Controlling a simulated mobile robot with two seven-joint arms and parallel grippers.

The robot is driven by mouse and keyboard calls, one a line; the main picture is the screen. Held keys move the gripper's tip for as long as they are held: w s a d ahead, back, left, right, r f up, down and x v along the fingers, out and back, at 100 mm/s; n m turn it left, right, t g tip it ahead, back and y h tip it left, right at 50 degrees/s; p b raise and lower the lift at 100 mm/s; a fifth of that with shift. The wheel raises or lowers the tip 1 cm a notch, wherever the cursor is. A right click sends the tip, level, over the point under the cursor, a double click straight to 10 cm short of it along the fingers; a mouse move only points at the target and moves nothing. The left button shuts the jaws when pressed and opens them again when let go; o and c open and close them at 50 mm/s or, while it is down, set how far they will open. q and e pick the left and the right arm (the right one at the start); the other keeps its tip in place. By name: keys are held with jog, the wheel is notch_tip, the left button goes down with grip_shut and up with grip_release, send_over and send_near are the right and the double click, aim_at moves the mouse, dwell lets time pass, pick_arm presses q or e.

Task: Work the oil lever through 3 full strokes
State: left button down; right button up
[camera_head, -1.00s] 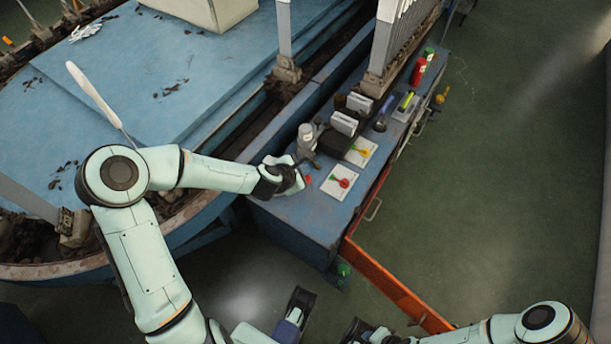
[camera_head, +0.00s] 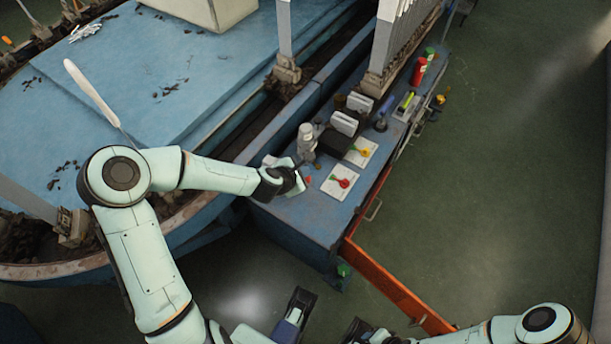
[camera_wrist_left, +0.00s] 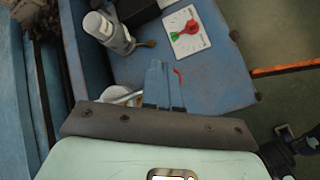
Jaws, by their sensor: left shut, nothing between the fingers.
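A grey-white cylindrical device (camera_head: 307,138) stands upright on the blue bench, and a short lever with a brown end sticks out at its base. The same device (camera_wrist_left: 108,32) and its brown lever end (camera_wrist_left: 147,44) show in the left wrist view. I cannot tell for sure that this is the oil lever. My left gripper (camera_head: 298,181) is shut and empty, low over the near end of the bench, just short of the device. Its fingers (camera_wrist_left: 158,84) appear apart from the brown end. A small red piece (camera_wrist_left: 178,76) is beside them. My right gripper (camera_head: 354,331) is at the bottom, its jaws unclear.
A white card with a red pointer (camera_head: 340,181) and one with a yellow pointer (camera_head: 363,151) lie on the bench (camera_head: 290,222). White boxes (camera_head: 344,123) and red and green bottles (camera_head: 418,71) stand farther back. An orange rail (camera_head: 395,290) runs off the near end. The right floor is mostly clear.

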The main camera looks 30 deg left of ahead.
pick_arm(q)
jog(key=shift+d+f+b, duration=0.1)
jog(key=shift+f+b, duration=0.5)
jog(key=shift+f, duration=0.4)
jog(key=shift+d+f+b, duration=0.2)
jog(key=shift+f+b, duration=0.85)
jog(key=shift+f, duration=0.55)
dwell(1.1)
jog(key=shift+r, duration=0.15)
dwell(0.4)
jog(key=shift+a+r+p, duration=0.15)
jog(key=shift+r+p, duration=0.7)
jog(key=shift+r, duration=0.05)
jog(key=shift+a+r+p, duration=0.15)
jog(key=shift+r+p, duration=0.7)
jog(key=shift+r, duration=0.05)
jog(key=shift+r+p, duration=0.95)
jog(key=shift+r, duration=0.15)
jog(key=r+p, duration=0.4)
jog(key=r, duration=0.1)
jog(key=shift+a+p, duration=0.3)
jog(key=shift+a, duration=0.05)
